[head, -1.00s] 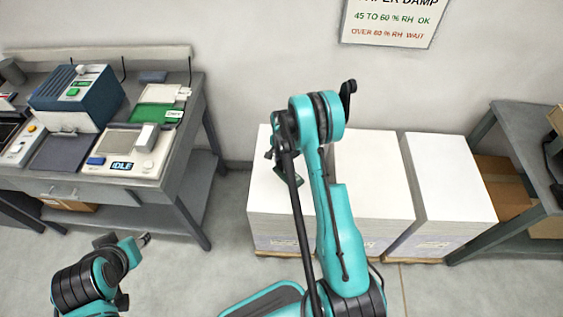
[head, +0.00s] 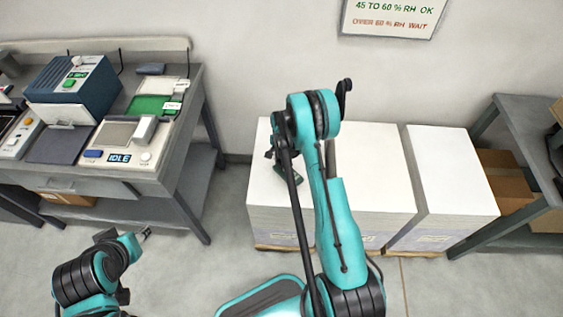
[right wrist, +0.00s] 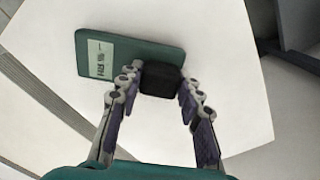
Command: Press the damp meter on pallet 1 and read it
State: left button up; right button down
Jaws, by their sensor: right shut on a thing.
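The damp meter (right wrist: 125,52) is a flat dark-green block with a pale display and a black grip. It lies over a white paper stack (right wrist: 220,60) in the right wrist view; whether it touches the paper I cannot tell. The display carries dark marks too small to read. My right gripper (right wrist: 160,82) is shut on the black grip. In the head view the meter (head: 292,181) is partly hidden by my right arm, above the left paper stack (head: 262,200). My left gripper (head: 144,234) is low at the left, away from the stacks; its opening is unclear.
More white stacks stand to the right, such as the far one (head: 450,170). A grey bench (head: 175,180) at left bears a blue machine and a white device reading IDLE (head: 119,158). A shelf (head: 520,140) stands at right. A humidity sign (head: 392,18) hangs above.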

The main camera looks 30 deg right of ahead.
jog(key=shift+f+b, duration=0.45)
jog(key=shift+f, duration=0.05)
dwell(0.5)
jog(key=shift+b, duration=0.3)
dwell(1.4)
jog(key=shift+r+p, duration=1.6)
jog(key=shift+r, duration=1.9)
